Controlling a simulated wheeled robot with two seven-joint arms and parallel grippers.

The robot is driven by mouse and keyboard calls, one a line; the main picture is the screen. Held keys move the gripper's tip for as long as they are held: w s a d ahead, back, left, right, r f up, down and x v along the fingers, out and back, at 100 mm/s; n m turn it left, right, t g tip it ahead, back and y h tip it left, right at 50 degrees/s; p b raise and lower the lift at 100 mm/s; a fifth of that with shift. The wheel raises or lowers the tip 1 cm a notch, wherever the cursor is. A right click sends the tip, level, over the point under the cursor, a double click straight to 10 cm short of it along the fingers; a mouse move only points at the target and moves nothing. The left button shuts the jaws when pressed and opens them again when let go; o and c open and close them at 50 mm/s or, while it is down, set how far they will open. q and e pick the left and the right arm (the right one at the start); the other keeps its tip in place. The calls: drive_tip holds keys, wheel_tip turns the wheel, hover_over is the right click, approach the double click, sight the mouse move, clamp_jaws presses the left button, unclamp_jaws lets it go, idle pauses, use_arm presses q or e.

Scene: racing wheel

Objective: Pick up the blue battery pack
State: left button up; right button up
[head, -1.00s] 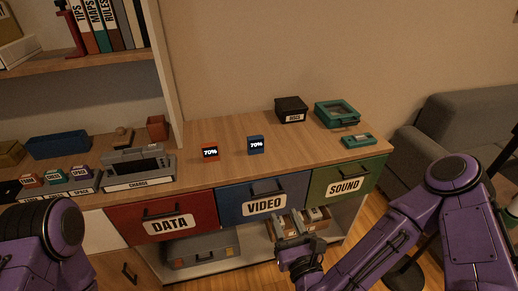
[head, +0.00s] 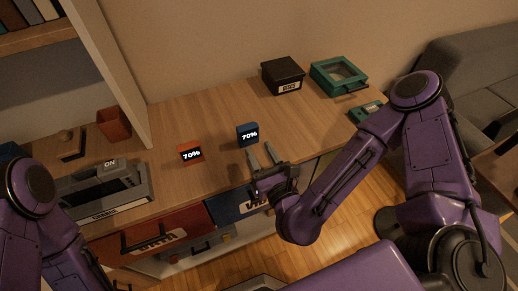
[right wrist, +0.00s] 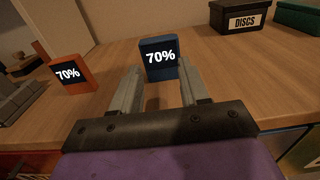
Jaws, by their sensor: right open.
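The blue battery pack (head: 248,134) stands upright on the wooden counter, its face reading 70%. In the right wrist view the blue pack (right wrist: 160,58) is straight ahead, at the tips of the fingers and between their lines. My right gripper (head: 262,158) is open and empty, just in front of the pack on the near side. In the right wrist view my right gripper (right wrist: 158,84) has a finger on each side of the pack's lower part; whether they touch it I cannot tell. My left arm shows at the lower left, but its gripper is out of view.
An orange-red pack (head: 190,152), also reading 70%, stands to the left. A grey charger (head: 104,190) is farther left. A black discs box (head: 283,75) and a green case (head: 338,76) stand at the back right. The counter around the blue pack is clear.

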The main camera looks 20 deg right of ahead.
sight(245, 126)
use_arm(q)
drive_tip(key=o, duration=0.5)
use_arm(e)
drive_tip(key=o, duration=0.5)
use_arm(q)
drive_tip(key=shift+o, duration=1.2)
drive_tip(key=shift+f, duration=0.1)
use_arm(e)
drive_tip(key=shift+o, duration=1.2)
drive_tip(key=shift+w, duration=0.1)
drive_tip(key=w+b, duration=0.1)
drive_tip(key=b, duration=0.1)
drive_tip(key=w+f+b, duration=0.1)
drive_tip(key=b, duration=0.1)
drive_tip(key=shift+w, duration=0.3)
drive_tip(key=shift+w+a+r+p, duration=0.1)
drive_tip(key=shift+w+r+p, duration=0.55)
drive_tip(key=shift+w+p, duration=0.25)
drive_tip(key=w+p, duration=0.1)
drive_tip(key=w, duration=0.4)
drive_tip(key=shift+w+a+f, duration=0.1)
drive_tip(key=shift+w+f, duration=0.1)
drive_tip(key=shift+w, duration=0.35)
use_arm(q)
drive_tip(key=shift+f, duration=0.4)
use_arm(e)
drive_tip(key=c, duration=1.1)
